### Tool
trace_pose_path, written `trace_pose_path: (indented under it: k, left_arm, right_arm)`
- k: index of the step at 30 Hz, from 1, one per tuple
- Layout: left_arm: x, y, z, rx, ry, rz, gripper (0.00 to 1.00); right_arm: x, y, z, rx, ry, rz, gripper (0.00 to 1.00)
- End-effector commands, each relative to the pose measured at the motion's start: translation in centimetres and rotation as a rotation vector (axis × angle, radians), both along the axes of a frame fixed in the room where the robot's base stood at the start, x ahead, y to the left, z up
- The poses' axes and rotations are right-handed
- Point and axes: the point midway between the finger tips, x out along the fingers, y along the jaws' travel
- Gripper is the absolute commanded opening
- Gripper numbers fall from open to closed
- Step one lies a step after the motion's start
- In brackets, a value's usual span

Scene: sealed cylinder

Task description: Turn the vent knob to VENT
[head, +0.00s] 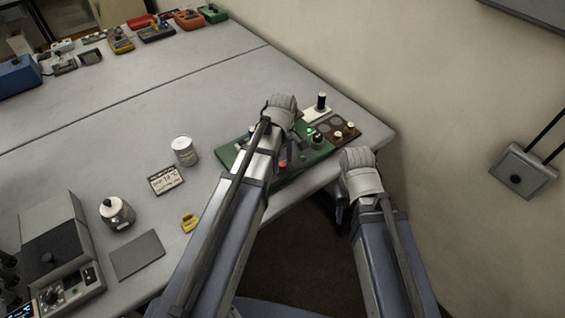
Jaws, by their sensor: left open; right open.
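A green panel (290,170) lies near the table's right corner. It carries a dark knob (317,139), a green light (309,131) and a red button (283,164). I cannot read which knob is marked VENT. A brown section (326,124) at its right bears small light-topped knobs (350,127). A black-topped knob (321,101) stands on a pale plate behind. My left gripper (281,104) is above the panel's back part, its fingers mostly hidden by my own wrist. My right gripper (357,157) is in front of the panel's right end, beyond the table edge. Both are open, with nothing visibly held.
A metal can (184,151), a display reading about 18 °C (166,180), a jar (116,212), a yellow item (189,223) and a grey pad (137,255) lie left of my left arm. A grey instrument (58,258) stands at lower left. The table's middle (130,115) is clear.

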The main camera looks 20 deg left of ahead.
Motion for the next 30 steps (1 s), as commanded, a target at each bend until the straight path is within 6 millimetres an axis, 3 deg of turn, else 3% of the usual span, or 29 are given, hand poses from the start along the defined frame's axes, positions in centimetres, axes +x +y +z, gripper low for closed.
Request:
trace_pose_path:
  k: [2, 19, 30]
  left_arm:
    - [0.0, 0.0, 0.05, 0.0, 0.0, 0.0, 0.64]
    - [-0.01, 0.0, 0.04, 0.0, 0.0, 0.0, 0.0]
    - [-0.01, 0.0, 0.04, 0.0, 0.0, -0.01, 0.0]
  right_arm:
    - [0.0, 0.01, 0.05, 0.0, 0.0, 0.0, 0.5]
    - [0.0, 0.0, 0.04, 0.0, 0.0, 0.0, 0.5]
    - [0.0, 0.0, 0.04, 0.0, 0.0, 0.0, 0.5]
